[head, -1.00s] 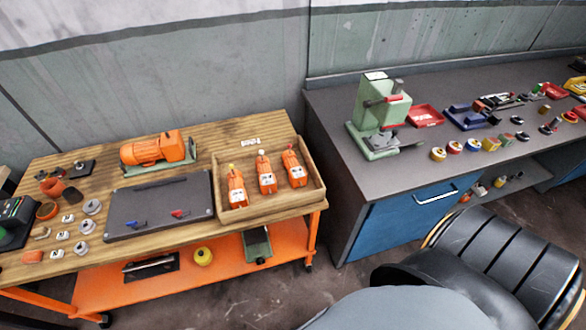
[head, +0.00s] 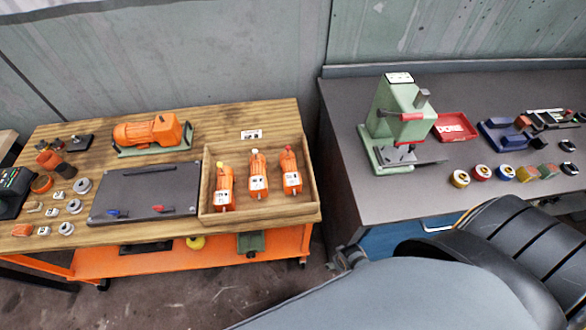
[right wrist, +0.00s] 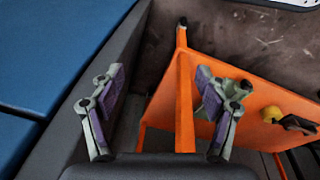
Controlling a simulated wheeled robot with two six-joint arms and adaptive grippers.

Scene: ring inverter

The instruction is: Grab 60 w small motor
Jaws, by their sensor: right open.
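Three small orange motors stand in a wooden tray (head: 262,216) on the wooden-topped cart. The left one (head: 224,186) has a yellow tip, the middle one (head: 258,176) a white tip and the right one (head: 291,172) a red tip. Their labels are too small to read. My right gripper (right wrist: 160,110) is open and empty in the right wrist view, in front of the cart's orange frame and beside the blue cabinet. No motor shows in that view. My left gripper is not in view.
A larger orange motor (head: 147,132) sits behind a dark board (head: 145,193) left of the tray. A green press (head: 397,125) stands on the grey bench (head: 345,150), with several coloured rings in front. My right arm covers the lower right.

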